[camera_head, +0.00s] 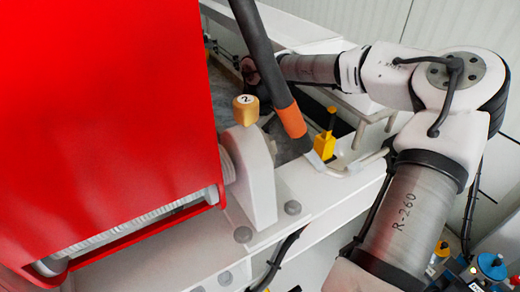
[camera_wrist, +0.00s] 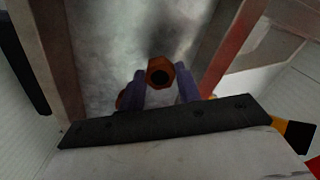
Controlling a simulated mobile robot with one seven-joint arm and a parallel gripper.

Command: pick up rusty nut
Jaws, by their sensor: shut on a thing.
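The rusty nut (camera_wrist: 160,64) is an orange-brown ring with a dark hole, in the middle of the wrist view. My gripper (camera_wrist: 162,88) is shut on it, with one greyish-purple finger on each side. In the head view my arm reaches left from the right side. Its far end lies behind the dark hose near the red housing, and I cannot make out the nut or the fingertips there.
A dark hose with an orange sleeve (camera_head: 292,121) crosses in front of my arm's end. A red housing (camera_head: 105,110) fills the left. A knob marked 2 (camera_head: 246,108) and a yellow part (camera_head: 324,146) stand nearby. A grey surface (camera_wrist: 105,45) lies beyond the nut.

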